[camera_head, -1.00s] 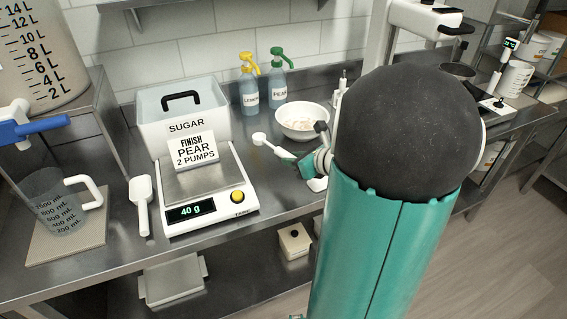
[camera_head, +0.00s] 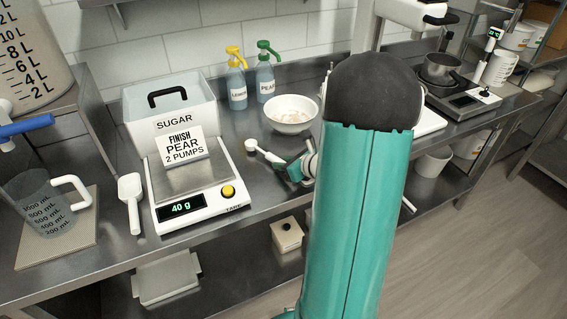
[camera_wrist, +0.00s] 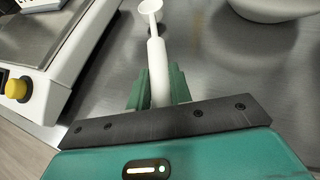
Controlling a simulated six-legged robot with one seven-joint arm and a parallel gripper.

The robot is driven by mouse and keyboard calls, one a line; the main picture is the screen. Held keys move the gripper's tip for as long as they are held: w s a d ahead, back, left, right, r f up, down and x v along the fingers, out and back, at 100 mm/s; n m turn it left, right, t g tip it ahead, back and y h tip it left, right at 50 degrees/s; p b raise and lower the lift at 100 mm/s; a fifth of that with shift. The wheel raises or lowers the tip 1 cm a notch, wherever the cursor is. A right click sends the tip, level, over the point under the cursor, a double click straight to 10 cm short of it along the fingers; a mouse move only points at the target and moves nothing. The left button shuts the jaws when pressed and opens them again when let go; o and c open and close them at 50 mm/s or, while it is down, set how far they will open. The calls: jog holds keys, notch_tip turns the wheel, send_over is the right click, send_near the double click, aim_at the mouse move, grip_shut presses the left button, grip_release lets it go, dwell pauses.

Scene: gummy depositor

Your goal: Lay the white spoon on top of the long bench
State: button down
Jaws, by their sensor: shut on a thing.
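The white spoon (camera_head: 266,152) is a small round scoop with a straight handle. My gripper (camera_head: 289,168) is shut on its handle, low over the long steel bench (camera_head: 226,232), between the scale and the white bowl. In the wrist view the spoon (camera_wrist: 155,50) points away from my gripper (camera_wrist: 157,92), its handle between the green fingers. I cannot tell whether the spoon touches the bench (camera_wrist: 205,70). My large arm link covers part of the bench to the right.
A scale (camera_head: 194,197) reading 40 g stands left of the spoon, with a white scoop (camera_head: 131,200) beside it. A white bowl (camera_head: 291,114) and two pump bottles (camera_head: 265,82) are behind. A sugar bin (camera_head: 171,107) stands behind the scale. Bare bench lies around the spoon.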

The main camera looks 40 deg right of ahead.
jog(key=shift+f, duration=0.6)
jog(key=c, duration=1.3)
grip_release()
jog(key=shift+f, duration=0.1)
jog(key=shift+o, duration=0.2)
jog(key=shift+a, duration=0.1)
